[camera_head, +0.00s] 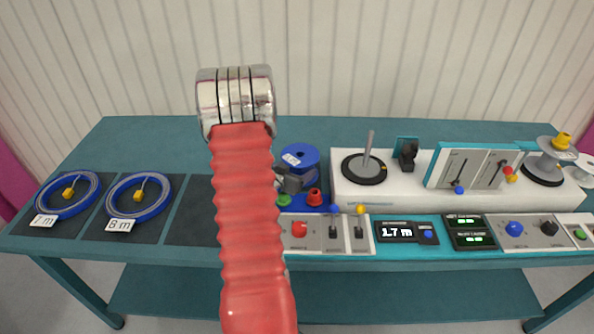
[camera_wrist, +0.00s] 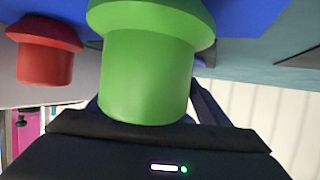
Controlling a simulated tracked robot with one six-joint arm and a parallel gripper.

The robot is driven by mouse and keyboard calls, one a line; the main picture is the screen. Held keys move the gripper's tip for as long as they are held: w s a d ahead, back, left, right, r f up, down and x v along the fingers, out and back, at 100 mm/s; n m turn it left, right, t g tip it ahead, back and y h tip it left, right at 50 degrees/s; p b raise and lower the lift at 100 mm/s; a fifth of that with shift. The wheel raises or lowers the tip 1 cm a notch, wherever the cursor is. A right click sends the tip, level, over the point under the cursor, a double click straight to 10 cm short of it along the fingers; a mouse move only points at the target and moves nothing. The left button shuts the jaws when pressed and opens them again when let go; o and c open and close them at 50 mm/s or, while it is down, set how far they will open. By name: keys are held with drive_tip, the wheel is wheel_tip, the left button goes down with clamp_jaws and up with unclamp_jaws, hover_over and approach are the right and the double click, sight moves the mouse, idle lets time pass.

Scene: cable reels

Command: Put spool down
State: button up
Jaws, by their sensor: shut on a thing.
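A blue spool (camera_head: 306,157) with a small white label stands at the middle of the bench in the head view. The label is too small to read. My arm hides part of this place. A dark empty mat (camera_head: 190,215) lies left of my arm.
Two blue cable coils (camera_head: 88,186) labelled 7 m and 8 m lie on dark mats at the left. A red knob (camera_head: 314,197) stands beside the green one on a blue base. Control panels (camera_head: 329,233) line the front. A white console (camera_head: 400,187) fills the right.

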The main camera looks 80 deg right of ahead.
drive_tip(key=o, duration=1.6)
drive_tip(key=shift+f, duration=0.1)
drive_tip(key=shift+o, duration=0.2)
drive_tip(key=shift+a+r, duration=0.2)
drive_tip(key=v, duration=1.1)
drive_tip(key=shift+w+a, duration=0.15)
drive_tip(key=shift+a, duration=0.15)
